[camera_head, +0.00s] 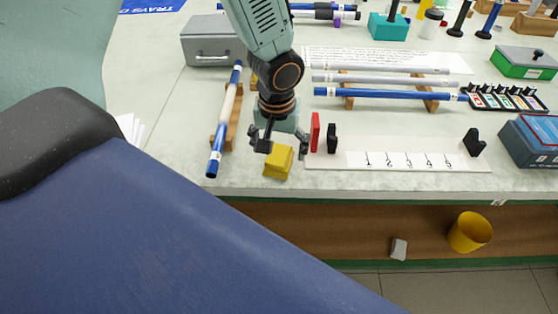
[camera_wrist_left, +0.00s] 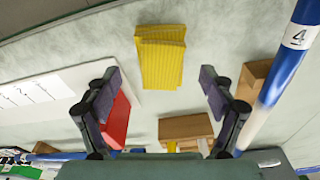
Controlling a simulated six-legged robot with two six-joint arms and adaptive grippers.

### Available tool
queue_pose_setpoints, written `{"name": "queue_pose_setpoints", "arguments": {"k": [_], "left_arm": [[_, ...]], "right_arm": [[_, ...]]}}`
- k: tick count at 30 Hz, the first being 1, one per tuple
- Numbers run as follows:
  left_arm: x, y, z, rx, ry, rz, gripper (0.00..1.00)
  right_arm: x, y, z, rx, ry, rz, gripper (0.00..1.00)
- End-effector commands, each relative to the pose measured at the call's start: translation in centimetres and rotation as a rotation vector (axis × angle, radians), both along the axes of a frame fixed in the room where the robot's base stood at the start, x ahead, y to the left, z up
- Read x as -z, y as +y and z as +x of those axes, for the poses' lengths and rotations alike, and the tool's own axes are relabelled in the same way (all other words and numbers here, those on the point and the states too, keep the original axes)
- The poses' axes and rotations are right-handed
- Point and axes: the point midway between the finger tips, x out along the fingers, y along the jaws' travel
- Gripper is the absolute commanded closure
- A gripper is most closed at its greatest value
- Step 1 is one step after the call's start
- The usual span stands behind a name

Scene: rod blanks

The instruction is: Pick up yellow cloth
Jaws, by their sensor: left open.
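The yellow cloth (camera_head: 278,164) lies folded on the bench near its front edge in the head view. In the left wrist view the cloth (camera_wrist_left: 161,56) shows as a folded, ribbed yellow pad at the top middle. My left gripper (camera_head: 279,143) comes down from above and hangs over the cloth. Its two fingers are apart, and in the left wrist view the space between the fingertips (camera_wrist_left: 159,84) is empty, with the cloth beyond them. Whether a finger touches the cloth cannot be told. My right gripper does not show.
A blue-and-white rod (camera_head: 216,145) rests on a wooden block left of the gripper. A red piece (camera_head: 315,131) and a white numbered board (camera_head: 370,160) with black brackets stand close on the right. Bare bench lies around the cloth; the front edge is near.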

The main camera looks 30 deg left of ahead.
Motion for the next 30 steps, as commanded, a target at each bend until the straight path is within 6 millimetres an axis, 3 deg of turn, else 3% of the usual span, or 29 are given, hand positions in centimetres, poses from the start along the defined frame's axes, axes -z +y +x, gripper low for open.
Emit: {"name": "queue_pose_setpoints", "arguments": {"k": [1,5,14,30], "left_arm": [[1.0,0.0,0.0,0.002,0.001,0.001,0.18],[2.2,-0.1,0.0,0.002,-0.001,0.001,0.18],[2.3,-0.2,-0.1,0.001,-0.002,0.000,0.19],[2.3,0.1,0.1,0.000,-0.002,0.000,0.65]], "right_arm": [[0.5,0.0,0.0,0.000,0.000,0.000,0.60],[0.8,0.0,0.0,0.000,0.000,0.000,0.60],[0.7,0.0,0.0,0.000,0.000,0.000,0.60],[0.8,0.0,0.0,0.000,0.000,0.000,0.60]]}}
